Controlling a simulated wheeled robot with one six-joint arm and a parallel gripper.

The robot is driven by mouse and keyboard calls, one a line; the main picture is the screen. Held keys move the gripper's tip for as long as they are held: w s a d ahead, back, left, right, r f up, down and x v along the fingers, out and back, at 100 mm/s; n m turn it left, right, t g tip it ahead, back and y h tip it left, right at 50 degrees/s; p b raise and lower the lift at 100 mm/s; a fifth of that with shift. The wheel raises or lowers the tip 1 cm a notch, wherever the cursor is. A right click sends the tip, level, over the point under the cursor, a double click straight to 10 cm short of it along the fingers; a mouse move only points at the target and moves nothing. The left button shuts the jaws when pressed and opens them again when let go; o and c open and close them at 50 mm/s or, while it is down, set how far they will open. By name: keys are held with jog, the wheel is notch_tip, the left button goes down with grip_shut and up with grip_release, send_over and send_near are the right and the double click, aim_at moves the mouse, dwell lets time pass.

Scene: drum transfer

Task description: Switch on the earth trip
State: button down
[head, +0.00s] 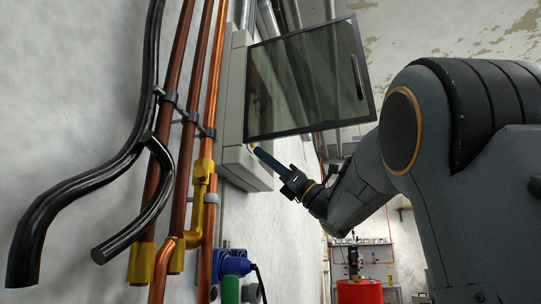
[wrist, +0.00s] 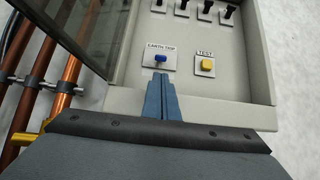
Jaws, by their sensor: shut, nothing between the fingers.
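The earth trip is a small blue switch (wrist: 160,58) under an EARTH TRIP label (wrist: 161,47) on the grey panel box (wrist: 192,115) in the wrist view. My gripper (wrist: 159,76) is shut and empty, its blue fingertips just below the switch in the picture. I cannot tell whether they touch it. A yellow TEST button (wrist: 206,64) sits to the right of the switch. In the head view the box (head: 236,85) is on the wall, and my gripper (head: 257,151) reaches to its lower part. The switch is not clear there.
The box's glass door (head: 305,80) stands open above my gripper. Several black breaker switches (wrist: 204,10) line the panel's top. Copper pipes (head: 186,130) and black cables (head: 90,175) run down the wall to the left. A red drum (head: 359,291) stands in the background.

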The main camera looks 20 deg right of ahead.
jog(key=shift+p+x, duration=1.25)
jog(key=shift+x, duration=1.5)
jog(key=shift+b, duration=0.45)
